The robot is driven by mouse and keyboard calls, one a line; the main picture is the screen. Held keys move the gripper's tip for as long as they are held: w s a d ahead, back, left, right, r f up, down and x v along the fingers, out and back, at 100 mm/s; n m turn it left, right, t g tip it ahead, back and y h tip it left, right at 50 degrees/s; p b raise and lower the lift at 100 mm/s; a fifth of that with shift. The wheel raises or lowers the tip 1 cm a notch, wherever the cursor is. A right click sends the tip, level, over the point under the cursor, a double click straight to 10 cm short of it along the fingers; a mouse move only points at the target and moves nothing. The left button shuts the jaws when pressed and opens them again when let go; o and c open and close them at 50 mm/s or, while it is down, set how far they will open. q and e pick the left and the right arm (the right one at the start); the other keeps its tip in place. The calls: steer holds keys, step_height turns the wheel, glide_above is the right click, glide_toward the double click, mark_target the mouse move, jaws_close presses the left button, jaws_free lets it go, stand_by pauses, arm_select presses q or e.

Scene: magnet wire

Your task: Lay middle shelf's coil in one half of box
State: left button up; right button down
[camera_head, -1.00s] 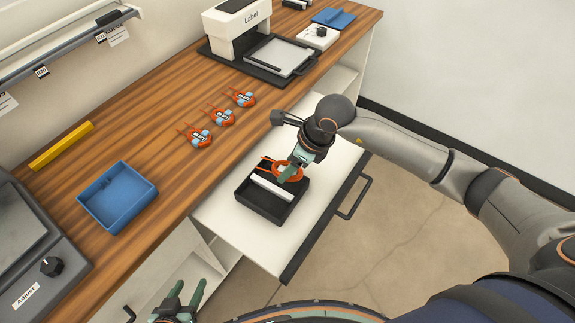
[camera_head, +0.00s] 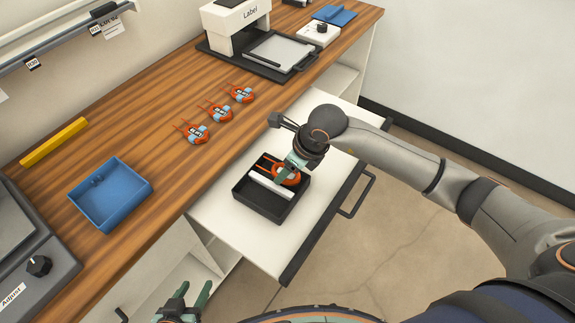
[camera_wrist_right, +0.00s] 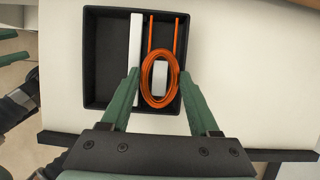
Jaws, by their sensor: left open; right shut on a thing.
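The orange wire coil (camera_head: 286,175) has a white band in its middle, clear in the right wrist view (camera_wrist_right: 174,88), where two straight ends point up. My right gripper (camera_head: 288,172) is shut on this coil, with its green fingers on either side. The coil is inside the black box (camera_head: 262,208), in the half right of the white divider (camera_head: 270,185) in the right wrist view (camera_wrist_right: 136,60). I cannot tell whether it touches the box floor. The other half is empty. My left gripper (camera_head: 187,302) is open and empty at the bottom of the head view.
The box stands on a white pulled-out drawer (camera_head: 225,225) with a dark handle. Three more orange coils (camera_head: 220,112) lie on the wooden counter. A blue tray (camera_head: 110,195), a yellow bar (camera_head: 54,141) and a label machine (camera_head: 237,28) are also there.

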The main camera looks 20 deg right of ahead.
arm_select(q)
steer(key=shift+w+r, duration=0.35)
steer(key=shift+w, duration=0.05)
arm_select(e)
steer(key=c, duration=0.6)
jaws_free()
steer(key=o, duration=0.6)
steer(key=shift+c, duration=0.2)
arm_select(q)
steer(key=shift+s+f, duration=0.1)
steer(key=shift+f, duration=0.1)
steer(key=shift+s, duration=0.1)
arm_select(e)
step_height(320, 180, up, 8)
steer(key=p, duration=0.6)
arm_select(q)
step_height(320, 180, up, 6)
steer(key=shift+f, duration=0.2)
